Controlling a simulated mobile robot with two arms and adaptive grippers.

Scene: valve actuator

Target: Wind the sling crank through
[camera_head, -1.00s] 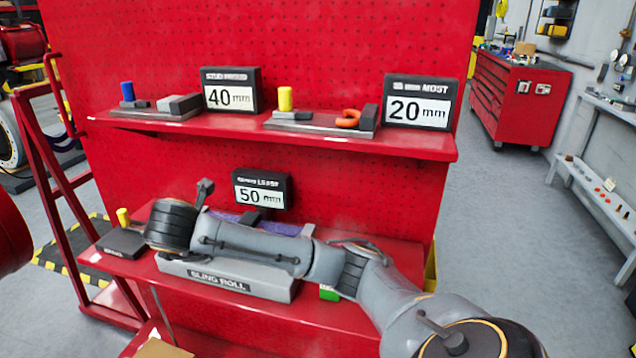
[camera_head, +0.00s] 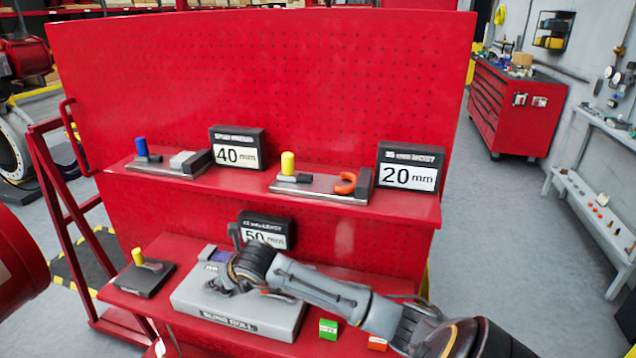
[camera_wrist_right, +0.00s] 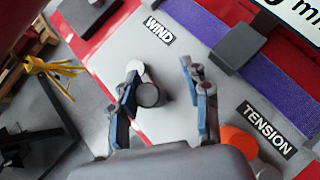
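The sling roll unit (camera_head: 200,305) is a grey box on the lower red shelf, labelled SLING ROLL in front. My right gripper (camera_head: 222,284) is over its top face. In the right wrist view the gripper (camera_wrist_right: 160,75) is open over the WIND label's side. A grey round knob (camera_wrist_right: 150,95), apparently the crank handle, stands between the fingers, close to the left one; I cannot tell whether they touch. A pale disc (camera_wrist_right: 134,69) shows beside it. The purple sling (camera_wrist_right: 215,40) and an orange knob (camera_wrist_right: 240,140) by the TENSION label lie to the right. My left gripper is not in view.
A 50 mm sign (camera_head: 266,230) stands behind the unit. A dark plate with a yellow knob (camera_head: 137,257) sits to its left. Green (camera_head: 328,328) and orange (camera_head: 377,342) blocks lie to its right. The upper shelf (camera_head: 400,208) holds two fixtures and signs.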

